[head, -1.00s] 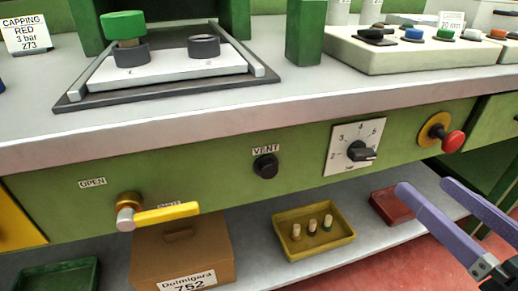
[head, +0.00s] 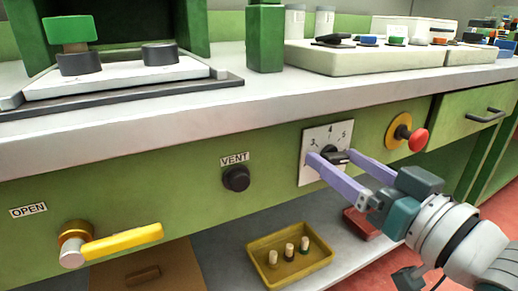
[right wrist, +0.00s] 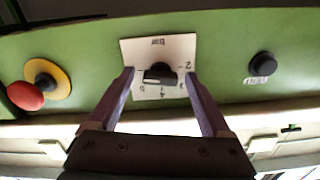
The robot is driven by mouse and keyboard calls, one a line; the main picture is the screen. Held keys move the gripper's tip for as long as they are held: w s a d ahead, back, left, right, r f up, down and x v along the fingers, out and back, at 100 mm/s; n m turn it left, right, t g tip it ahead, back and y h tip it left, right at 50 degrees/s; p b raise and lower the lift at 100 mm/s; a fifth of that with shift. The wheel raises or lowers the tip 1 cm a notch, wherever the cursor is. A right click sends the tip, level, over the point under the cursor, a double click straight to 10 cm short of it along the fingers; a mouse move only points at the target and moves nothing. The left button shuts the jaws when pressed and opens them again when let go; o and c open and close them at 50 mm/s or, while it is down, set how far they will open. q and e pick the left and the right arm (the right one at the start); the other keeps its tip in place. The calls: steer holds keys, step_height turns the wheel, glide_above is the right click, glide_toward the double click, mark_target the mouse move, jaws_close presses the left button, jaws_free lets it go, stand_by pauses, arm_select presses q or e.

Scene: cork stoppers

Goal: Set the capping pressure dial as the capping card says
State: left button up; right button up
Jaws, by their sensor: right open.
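The pressure dial is a black knob (head: 331,154) on a white square plate (head: 308,176) with numbers, on the front of the green bench. Its bar points to the right in the head view, past the 5; the exact mark is hidden. My right gripper (head: 330,157) is open, its purple fingers on either side of the knob. In the right wrist view the plate (right wrist: 180,48) appears upside down, with the knob (right wrist: 158,73) between the fingertips; gaps remain on both sides, and I cannot see any contact. The capping card and my left gripper are out of view.
A red stop button (head: 419,140) sits right of the dial and a black VENT knob (head: 236,178) left of it. A yellow-handled lever (head: 120,242) is further left. A yellow tray (head: 318,262) with corks stands on the shelf below.

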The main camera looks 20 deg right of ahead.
jaws_close()
stand_by(0.7)
